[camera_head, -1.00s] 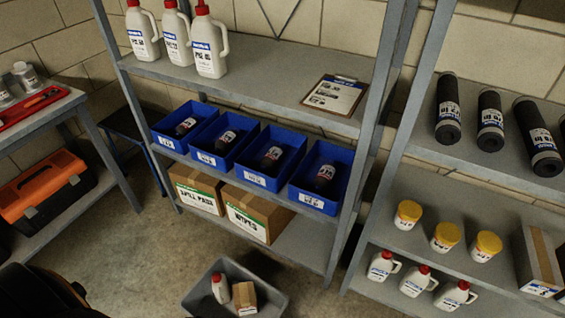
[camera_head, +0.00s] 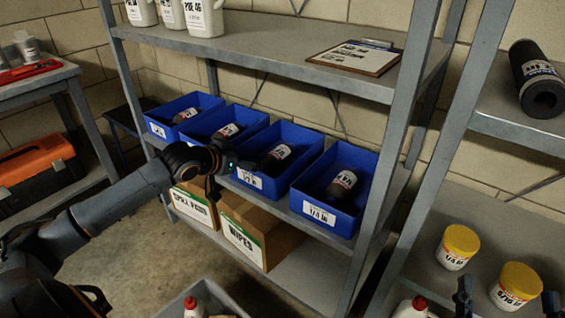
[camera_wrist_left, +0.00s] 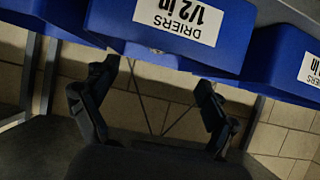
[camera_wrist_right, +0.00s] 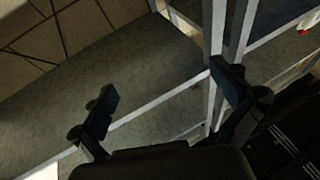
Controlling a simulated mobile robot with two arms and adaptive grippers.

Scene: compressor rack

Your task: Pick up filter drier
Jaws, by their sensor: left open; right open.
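Several blue bins (camera_head: 309,208) stand in a row on the middle shelf. Each holds a dark filter drier with a white label; one drier (camera_head: 340,185) lies in the rightmost bin and another (camera_head: 277,158) in the bin beside it. My left gripper (camera_head: 232,166) is in front of the row, by the middle bins, and hides part of them. In the left wrist view its fingers (camera_wrist_left: 152,97) are apart and empty, below a bin front labelled "DRIERS 1/2 in" (camera_wrist_left: 178,22). My right gripper (camera_head: 507,304) is open and empty at the bottom right; it also shows in the right wrist view (camera_wrist_right: 165,95).
White jugs (camera_head: 204,18) and a clipboard (camera_head: 356,56) are on the top shelf. Boxes (camera_head: 262,232) sit below the bins. Rack posts (camera_head: 395,150) stand to the right. Yellow-lidded jars (camera_head: 457,246) are on the right rack. A grey tub (camera_head: 175,305) is at the bottom.

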